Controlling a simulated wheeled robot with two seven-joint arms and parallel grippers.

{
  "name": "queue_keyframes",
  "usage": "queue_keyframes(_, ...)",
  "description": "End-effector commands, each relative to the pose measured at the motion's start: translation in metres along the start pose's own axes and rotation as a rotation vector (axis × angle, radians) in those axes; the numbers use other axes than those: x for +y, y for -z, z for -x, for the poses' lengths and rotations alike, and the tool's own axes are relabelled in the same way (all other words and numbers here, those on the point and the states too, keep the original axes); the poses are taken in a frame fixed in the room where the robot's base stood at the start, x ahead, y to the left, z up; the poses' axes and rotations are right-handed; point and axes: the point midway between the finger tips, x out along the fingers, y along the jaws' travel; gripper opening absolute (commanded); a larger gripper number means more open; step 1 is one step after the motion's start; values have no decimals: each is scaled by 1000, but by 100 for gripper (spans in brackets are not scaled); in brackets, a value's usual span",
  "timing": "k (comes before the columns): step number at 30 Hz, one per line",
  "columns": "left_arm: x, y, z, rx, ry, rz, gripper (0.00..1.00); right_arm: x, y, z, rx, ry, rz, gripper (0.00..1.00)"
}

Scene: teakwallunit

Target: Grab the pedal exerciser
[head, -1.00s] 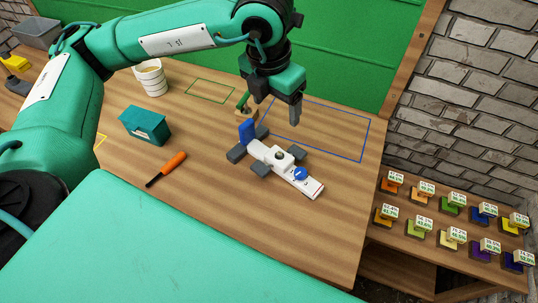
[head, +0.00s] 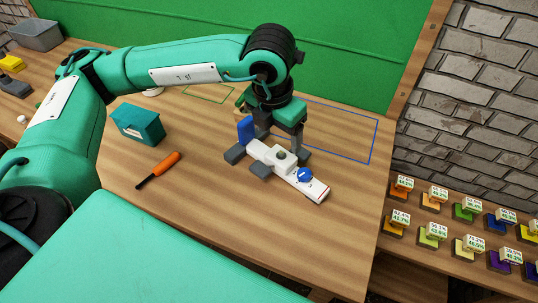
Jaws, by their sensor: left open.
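The pedal exerciser (head: 311,186) is a white bar-shaped body with dark grey feet, a blue upright part at its left end and a blue knob near its right end. It lies on the wooden table. My left gripper (head: 284,154) points down over its middle, with its open fingers low at the far side and around the body. Whether the fingers touch it cannot be told. The gripper hides part of its far side. My right gripper is not in view.
A teal box (head: 138,124) and an orange-handled screwdriver (head: 158,170) lie to the left. A blue outlined rectangle (head: 345,140) is on the table behind. Several coloured blocks with labels stand on a lower shelf at right. The table's front is clear.

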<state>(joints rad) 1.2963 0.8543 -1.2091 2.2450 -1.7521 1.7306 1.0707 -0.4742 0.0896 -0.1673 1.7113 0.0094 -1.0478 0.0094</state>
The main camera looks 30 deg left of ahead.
Motion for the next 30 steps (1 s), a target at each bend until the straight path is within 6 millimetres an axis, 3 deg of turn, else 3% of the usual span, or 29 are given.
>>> queue_keyframes(6, 0, 0, -38, 2, 1, 0, 75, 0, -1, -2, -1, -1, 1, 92)
queue_keyframes(14, 2, -2, -57, 1, -1, 1, 75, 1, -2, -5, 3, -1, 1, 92)
queue_keyframes(21, 4, -5, -92, 1, 0, 0, 75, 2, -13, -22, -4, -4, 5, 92)
queue_keyframes(30, 4, -5, -100, -1, 0, 0, 75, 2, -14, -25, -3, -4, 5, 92)
